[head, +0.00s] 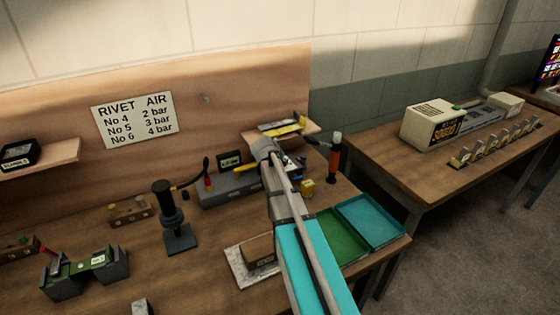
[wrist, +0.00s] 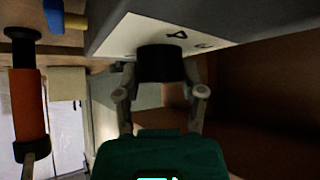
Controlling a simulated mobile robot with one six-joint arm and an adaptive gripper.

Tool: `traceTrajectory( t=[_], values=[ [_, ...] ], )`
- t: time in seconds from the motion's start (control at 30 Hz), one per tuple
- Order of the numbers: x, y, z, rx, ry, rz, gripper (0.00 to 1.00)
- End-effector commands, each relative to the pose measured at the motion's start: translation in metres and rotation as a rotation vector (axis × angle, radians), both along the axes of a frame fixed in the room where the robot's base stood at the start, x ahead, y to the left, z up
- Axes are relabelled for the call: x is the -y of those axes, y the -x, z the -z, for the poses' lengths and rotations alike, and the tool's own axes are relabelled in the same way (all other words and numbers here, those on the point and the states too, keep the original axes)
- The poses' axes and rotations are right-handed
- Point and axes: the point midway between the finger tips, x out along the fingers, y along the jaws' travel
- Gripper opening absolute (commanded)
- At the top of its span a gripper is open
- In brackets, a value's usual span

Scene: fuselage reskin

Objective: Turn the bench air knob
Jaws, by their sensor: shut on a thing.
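The black air knob (wrist: 161,63) sticks out from a pale plate with dark markings on a grey housing (wrist: 235,18) in the wrist view. My gripper (wrist: 162,80) has one finger on each side of the knob and is shut on it. The markings are partly cut off, so I cannot read the setting. In the head view my gripper (head: 265,152) is at the right end of a long grey unit (head: 228,188) on the bench. My arm hides the knob there.
A rivet chart (head: 133,118) is on the back board. An orange-handled tool (head: 334,160) stands right of my gripper. Green (head: 338,240) and blue (head: 372,222) trays lie at the bench's right end. A black stand tool (head: 173,215) is to the left.

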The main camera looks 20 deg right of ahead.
Motion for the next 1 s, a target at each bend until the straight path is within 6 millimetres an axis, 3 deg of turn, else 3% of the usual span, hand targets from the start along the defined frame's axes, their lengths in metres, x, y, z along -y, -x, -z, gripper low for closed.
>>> traceTrajectory(
  t=[0.3,0.73,0.77,0.93,1.0],
  values=[
    [0.0012,-0.0029,-0.0009,0.003,0.004,0.105,0.05],
    [0.0014,-0.0021,-0.0008,0.002,0.005,0.119,0.05],
    [0.0014,-0.0021,-0.0008,0.002,0.005,0.119,0.54],
    [0.0009,-0.0015,-0.0006,0.001,0.003,0.119,0.86],
    [0.0008,-0.0013,-0.0004,0.001,0.003,0.12,0.87]
  ],
)
